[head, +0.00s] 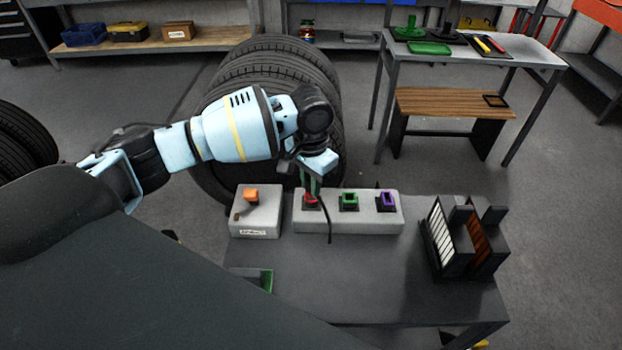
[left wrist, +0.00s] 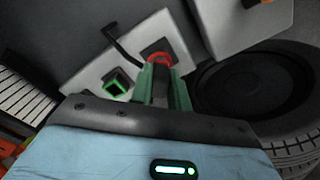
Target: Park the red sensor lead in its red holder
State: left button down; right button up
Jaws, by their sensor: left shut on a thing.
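A pale holder block (head: 330,222) on the grey bench carries a red holder (head: 311,203), a green holder (head: 349,202) and a purple holder (head: 387,201). My left gripper (head: 312,188) points down over the red holder and is shut on the red sensor lead. The lead's black cable (head: 329,225) hangs over the block's front. In the left wrist view the green fingers (left wrist: 164,90) close on the lead at the red ring (left wrist: 158,60), and the cable (left wrist: 122,46) runs off beside it. The fingers hide how deep the lead sits. My right gripper is not in view.
A second pale block (head: 256,220) with an orange part (head: 251,195) stands just left. A black rack (head: 466,240) with upright panels stands at the bench's right. Stacked tyres (head: 270,85) are behind the bench. The bench front (head: 370,285) is mostly clear.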

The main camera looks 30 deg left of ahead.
pick_arm(q)
jog(key=shift+f, duration=0.15)
jog(key=c, duration=1.3)
grip_release()
jog(key=shift+o, duration=0.2)
notch_tip(320, 180, up, 8)
jog(key=shift+f, duration=0.1)
jog(key=shift+s, duration=0.1)
